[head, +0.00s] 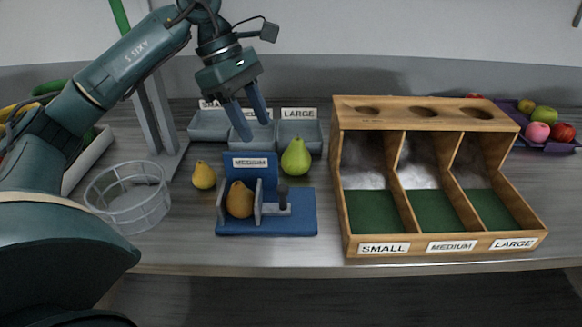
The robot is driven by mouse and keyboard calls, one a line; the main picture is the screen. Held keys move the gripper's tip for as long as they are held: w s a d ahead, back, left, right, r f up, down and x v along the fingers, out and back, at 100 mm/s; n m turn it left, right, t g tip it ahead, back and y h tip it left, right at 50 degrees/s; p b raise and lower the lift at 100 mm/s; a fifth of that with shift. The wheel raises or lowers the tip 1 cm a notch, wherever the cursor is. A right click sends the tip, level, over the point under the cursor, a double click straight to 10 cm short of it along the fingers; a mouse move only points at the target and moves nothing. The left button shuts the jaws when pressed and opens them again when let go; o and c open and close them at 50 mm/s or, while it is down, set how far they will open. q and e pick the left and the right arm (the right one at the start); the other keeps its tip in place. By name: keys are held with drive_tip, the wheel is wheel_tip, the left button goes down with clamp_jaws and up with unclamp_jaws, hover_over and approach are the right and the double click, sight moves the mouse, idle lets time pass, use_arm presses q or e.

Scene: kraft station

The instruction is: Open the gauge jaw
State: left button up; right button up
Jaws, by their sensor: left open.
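The blue gauge (298,222) stands near the front of the table, with a blue back plate labelled MEDIUM. Its grey jaw plate (258,201) stands upright right beside a brown pear (239,203), with a small dark-topped post (283,199) to its right. The pear sits between the jaw plate and another grey plate on its left. I cannot tell if the plates touch it. My left gripper (252,130) is open and empty, pointing down above and behind the gauge. My right gripper is not in view.
A small yellow pear (204,175) is left of the gauge, a green pear (297,157) behind it. Grey trays (301,134) stand at the back. A wire basket (128,198) is left; a wooden SMALL, MEDIUM, LARGE sorter (343,215) is right. A purple fruit tray (556,147) is far right.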

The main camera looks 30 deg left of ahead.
sight(282, 187)
use_arm(q)
drive_tip(key=x, duration=1.2)
drive_tip(key=shift+s+d+f, duration=0.2)
drive_tip(key=shift+d+f, duration=0.05)
drive_tip(key=shift+f, duration=0.1)
drive_tip(key=shift+c, duration=0.4)
clamp_jaws()
